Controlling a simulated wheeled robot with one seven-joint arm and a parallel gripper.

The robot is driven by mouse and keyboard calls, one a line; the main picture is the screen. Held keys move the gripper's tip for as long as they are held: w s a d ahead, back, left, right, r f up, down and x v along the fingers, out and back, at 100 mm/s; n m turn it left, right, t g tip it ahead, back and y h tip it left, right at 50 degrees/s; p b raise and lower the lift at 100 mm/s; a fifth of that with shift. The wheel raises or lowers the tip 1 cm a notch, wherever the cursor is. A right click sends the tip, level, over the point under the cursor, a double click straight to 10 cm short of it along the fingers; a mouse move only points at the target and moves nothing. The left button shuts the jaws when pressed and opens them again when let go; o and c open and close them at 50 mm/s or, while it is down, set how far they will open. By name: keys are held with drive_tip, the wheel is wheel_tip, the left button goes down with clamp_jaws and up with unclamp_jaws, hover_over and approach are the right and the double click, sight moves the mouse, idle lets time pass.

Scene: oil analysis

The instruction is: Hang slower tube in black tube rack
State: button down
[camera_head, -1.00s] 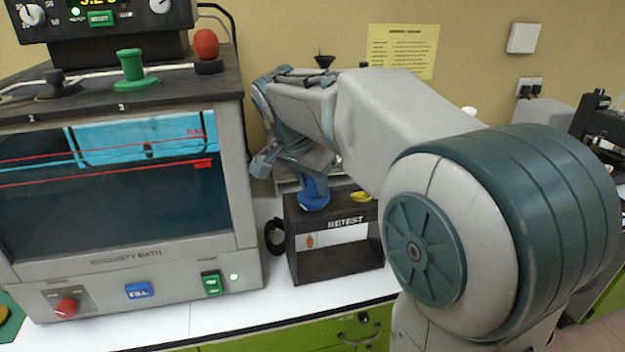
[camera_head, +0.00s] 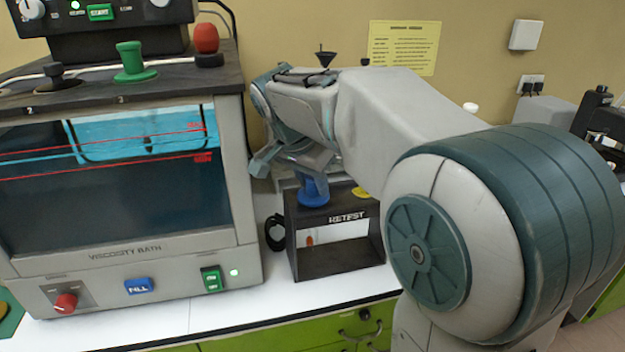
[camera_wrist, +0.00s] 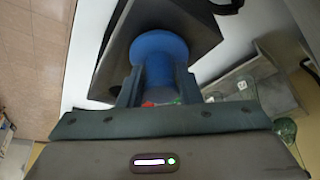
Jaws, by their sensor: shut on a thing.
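The black tube rack (camera_head: 335,262), marked RETEST, stands on the white bench right of the viscosity bath. A tube with a blue stopper-like top (camera_head: 313,193) is at the rack's upper left. My gripper (camera_head: 303,172) is above the rack and shut on this blue top. In the wrist view the two fingers (camera_wrist: 158,92) close on the blue top (camera_wrist: 160,55), with the black rack (camera_wrist: 112,62) behind it. A small orange-red piece (camera_head: 310,240) shows in the rack's front opening. Whether the blue top rests fully on the rack is hard to tell.
The viscosity bath (camera_head: 128,262) stands close on the left, with a green stopper (camera_head: 131,62), a red one (camera_head: 206,42) and a black one on top. A yellow top (camera_head: 362,193) sits on the rack's right part. Green drawers (camera_head: 300,330) lie below the bench.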

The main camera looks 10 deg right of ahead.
drive_tip(key=c, duration=1)
unclamp_jaws()
drive_tip(key=shift+o, duration=0.2)
drive_tip(key=v, duration=0.7)
drive_tip(key=shift+r, duration=0.25)
drive_tip(key=shift+s+a, duration=0.1)
drive_tip(key=shift+s, duration=0.05)
drive_tip(key=s+d+f+n+y+p, duration=0.2)
drive_tip(key=s+f+n, duration=0.8)
drive_tip(key=s+f, duration=0.5)
drive_tip(key=s+y+p, duration=0.1)
drive_tip(key=s+p, duration=0.1)
drive_tip(key=s, duration=0.1)
drive_tip(key=shift+s+d, duration=0.2)
